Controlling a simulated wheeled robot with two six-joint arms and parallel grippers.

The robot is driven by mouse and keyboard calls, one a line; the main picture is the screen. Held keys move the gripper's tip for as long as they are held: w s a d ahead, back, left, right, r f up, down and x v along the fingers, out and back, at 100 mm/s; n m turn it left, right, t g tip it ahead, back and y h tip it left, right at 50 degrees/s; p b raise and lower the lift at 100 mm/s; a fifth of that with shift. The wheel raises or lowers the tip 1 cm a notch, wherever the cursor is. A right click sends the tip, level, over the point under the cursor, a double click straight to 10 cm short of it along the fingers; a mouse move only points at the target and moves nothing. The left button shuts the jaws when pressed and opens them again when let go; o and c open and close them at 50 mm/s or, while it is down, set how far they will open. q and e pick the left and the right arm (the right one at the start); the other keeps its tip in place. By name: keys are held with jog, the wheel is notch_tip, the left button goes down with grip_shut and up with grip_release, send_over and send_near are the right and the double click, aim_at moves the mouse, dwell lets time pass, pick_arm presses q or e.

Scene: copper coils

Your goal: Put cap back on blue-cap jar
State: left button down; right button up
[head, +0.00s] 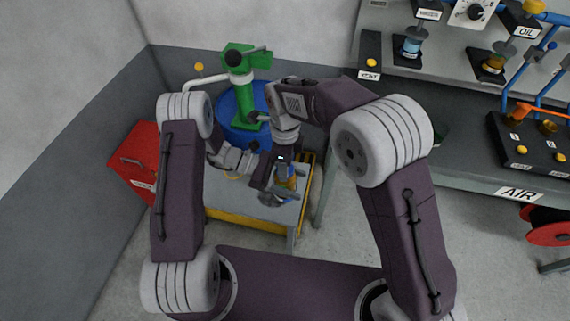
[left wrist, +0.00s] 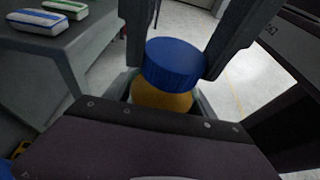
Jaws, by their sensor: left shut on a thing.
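An amber jar (left wrist: 160,97) stands between the fingers of my left gripper (left wrist: 163,95), which is shut on it. The blue cap (left wrist: 175,62) sits over the jar's mouth, and I cannot tell whether it is fully seated. My right gripper (left wrist: 185,45) reaches in from the top of the left wrist view, with a finger against each side of the cap. In the head view the jar (head: 291,184) is small and partly hidden by both grippers, which meet above the small table.
The small grey table (head: 250,207) has a yellow edge. A blue drum (head: 228,130) with a green pump (head: 243,90) stands behind it, and a red box (head: 135,160) to the left. A workbench (head: 465,165) with bottles stands at right. Blue-and-white (left wrist: 38,22) and green-and-white (left wrist: 66,9) blocks lie on a nearby surface.

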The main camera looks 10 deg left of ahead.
jog(key=m, duration=0.5)
jog(key=shift+w+m, duration=0.1)
jog(key=shift+m, duration=0.3)
jog(key=o, duration=1.3)
jog(key=shift+r, duration=2.3)
jog(key=shift+c, duration=0.4)
